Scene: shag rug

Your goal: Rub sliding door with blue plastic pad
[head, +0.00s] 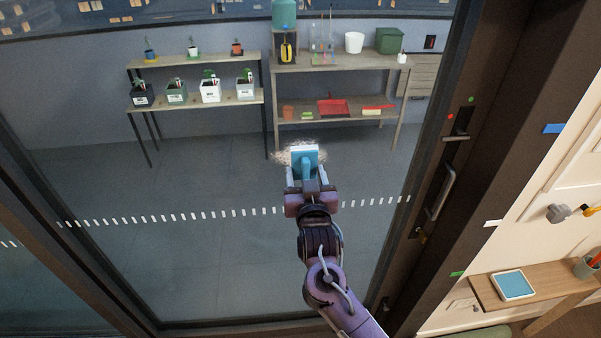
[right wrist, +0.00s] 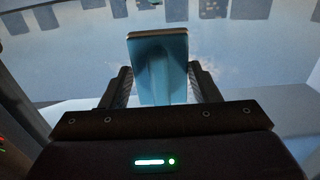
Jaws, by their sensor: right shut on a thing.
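The sliding door (head: 225,270) is a large dark-framed glass panel with a row of white dashes across it. My right gripper (head: 307,182) is shut on the blue plastic pad (head: 304,160) and holds it up in front of the glass. The pad has a pale face at its far side. A whitish smudged patch (head: 285,156) shows around the pad on the glass. In the right wrist view the pad (right wrist: 160,68) stands between the two fingers. Whether its face touches the glass I cannot tell. My left gripper is not in view.
The door's handle (head: 440,192) and dark frame are at the right. Behind the glass stand shelves (head: 198,104) with potted plants and a workbench (head: 335,67). A small wooden table (head: 545,290) with a blue-topped tray (head: 513,285) is at the lower right.

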